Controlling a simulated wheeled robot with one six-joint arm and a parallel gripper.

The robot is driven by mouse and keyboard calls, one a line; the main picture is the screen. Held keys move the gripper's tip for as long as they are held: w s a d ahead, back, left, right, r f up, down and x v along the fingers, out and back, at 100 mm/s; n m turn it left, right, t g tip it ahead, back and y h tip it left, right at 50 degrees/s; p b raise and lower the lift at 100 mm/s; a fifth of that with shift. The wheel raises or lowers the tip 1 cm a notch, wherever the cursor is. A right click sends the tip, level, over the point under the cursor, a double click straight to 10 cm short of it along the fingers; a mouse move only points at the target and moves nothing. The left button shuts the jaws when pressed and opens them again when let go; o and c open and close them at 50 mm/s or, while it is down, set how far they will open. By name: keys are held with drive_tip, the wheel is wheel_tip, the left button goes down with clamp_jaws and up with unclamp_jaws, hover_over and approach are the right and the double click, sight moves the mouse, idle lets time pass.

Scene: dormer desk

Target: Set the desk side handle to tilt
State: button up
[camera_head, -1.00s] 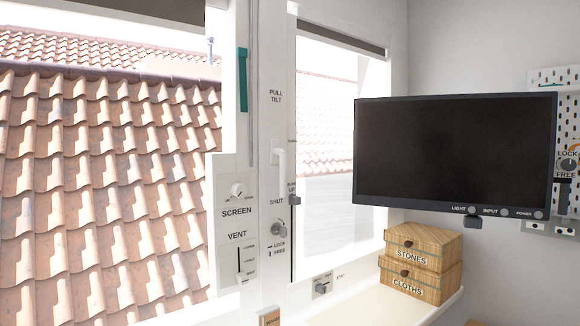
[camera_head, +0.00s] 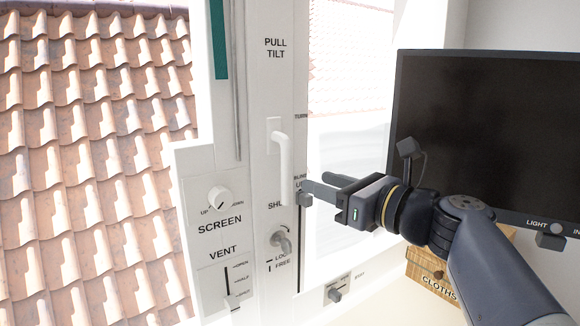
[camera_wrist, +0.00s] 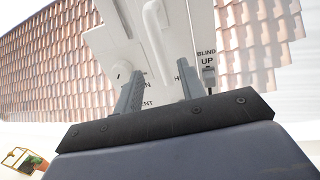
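The desk side handle (camera_head: 286,168) is a white lever on the white window frame. It hangs straight down from its mount, with PULL TILT printed above it, TURN to its right and SHUT below. It also shows in the wrist view (camera_wrist: 157,38), ahead of and roughly between my fingers. My gripper (camera_head: 313,182) comes in from the right, just right of the handle's lower end. In the wrist view my gripper (camera_wrist: 160,70) has its two fingers spread, with nothing held between them. The handle looks clear of the fingers, though the exact depth gap is hard to tell.
A key lock (camera_head: 279,241) marked LOCK and FREE sits below the handle. A panel with a SCREEN knob (camera_head: 219,198) and VENT slider (camera_head: 232,303) is to the left. A monitor (camera_head: 480,135) and a CLOTHS box (camera_head: 432,275) stand right, near my arm.

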sight(290, 173)
drive_tip(key=p+x, duration=0.1)
drive_tip(key=x, duration=0.8)
drive_tip(key=shift+w+a+f, duration=0.1)
drive_tip(key=shift+w+a, duration=0.1)
drive_tip(key=shift+c, duration=0.5)
clamp_jaws()
